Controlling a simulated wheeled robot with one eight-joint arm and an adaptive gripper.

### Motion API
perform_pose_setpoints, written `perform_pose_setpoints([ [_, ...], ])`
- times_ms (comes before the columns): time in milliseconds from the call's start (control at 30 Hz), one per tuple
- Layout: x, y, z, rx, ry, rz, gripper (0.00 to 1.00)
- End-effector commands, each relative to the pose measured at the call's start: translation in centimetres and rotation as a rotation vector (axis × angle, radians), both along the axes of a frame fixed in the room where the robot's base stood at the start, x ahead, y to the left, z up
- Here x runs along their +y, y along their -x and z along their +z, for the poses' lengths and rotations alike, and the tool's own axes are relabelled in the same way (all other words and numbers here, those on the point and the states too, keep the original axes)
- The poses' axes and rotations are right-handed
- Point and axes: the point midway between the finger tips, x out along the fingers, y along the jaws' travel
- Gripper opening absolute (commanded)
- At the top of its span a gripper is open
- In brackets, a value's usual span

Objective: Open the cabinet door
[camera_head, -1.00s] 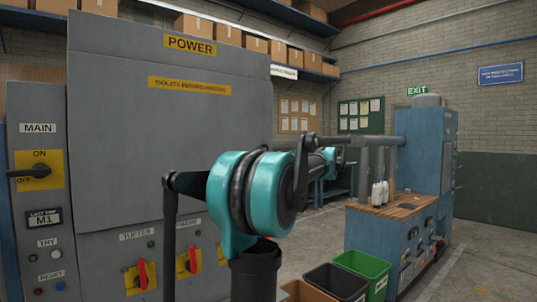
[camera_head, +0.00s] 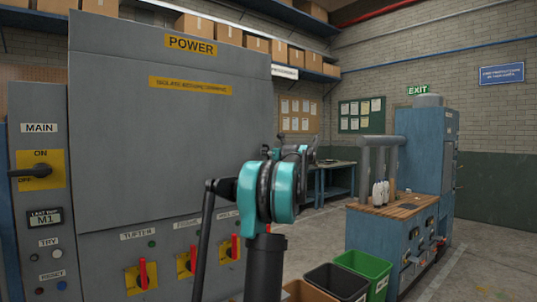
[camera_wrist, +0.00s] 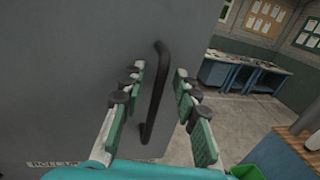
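The grey power cabinet door (camera_head: 170,120) fills the left half of the head view, with a yellow POWER label near its top, and looks shut. In the wrist view the grey door (camera_wrist: 60,70) carries a black vertical bar handle (camera_wrist: 155,95) near its right edge. My gripper (camera_wrist: 158,100) is open, with a green-padded finger on each side of the handle in the picture. I cannot tell whether either finger touches the handle. In the head view my arm hides the handle and most of my gripper (camera_head: 292,150).
Red rotary switches (camera_head: 142,275) line the panel below the door, and a MAIN switch (camera_head: 38,170) is at left. A black bin (camera_head: 335,282) and a green bin (camera_head: 365,268) stand on the floor by a blue workbench (camera_head: 390,240). Open floor lies behind.

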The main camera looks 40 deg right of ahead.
Motion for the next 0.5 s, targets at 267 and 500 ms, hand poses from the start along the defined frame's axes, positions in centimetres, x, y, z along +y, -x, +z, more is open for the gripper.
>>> perform_pose_setpoints([
  [267,-0.06,-0.48,-0.02,0.000,0.000,0.000,0.31],
  [500,-0.05,-0.45,-0.02,0.000,0.000,0.000,0.12],
])
